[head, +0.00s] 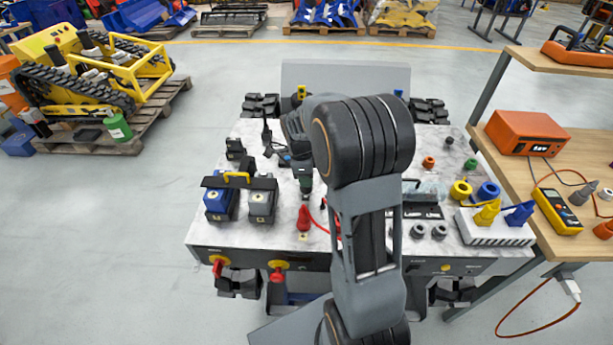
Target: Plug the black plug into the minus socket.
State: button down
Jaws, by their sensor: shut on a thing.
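My gripper (300,164) hangs over the left middle of a marble-patterned carrier top (340,215), partly hidden by my own arm. It points down, and its fingers appear closed around a small dark piece with some green on it (306,183). The piece is too small to identify surely as the black plug. A red plug (305,216) stands just below it in the picture, with a red cable to its right. I cannot pick out the minus socket; the markings are too small to read, and my arm covers part of the top.
Two battery-like boxes, one blue (220,205) and one grey (262,205), stand left of the gripper. Small black parts (235,150) sit behind them. Grey rings (418,231), a yellow plug (486,213) and a blue plug (520,213) are to the right, beside a wooden bench (570,190).

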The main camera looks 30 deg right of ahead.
jog(key=shift+r+p, duration=0.75)
jog(key=shift+r, duration=0.2)
jog(key=shift+f+b, duration=0.9)
jog(key=shift+f, duration=0.2)
dwell(1.2)
jog(key=c, duration=0.8)
grip_release()
jog(key=shift+r, duration=0.15)
jog(key=r, duration=0.4)
jog(key=a+r+p, duration=0.1)
jog(key=r, duration=0.4)
jog(key=w+r, duration=0.1)
jog(key=r, duration=0.3)
jog(key=shift+a+r, duration=0.25)
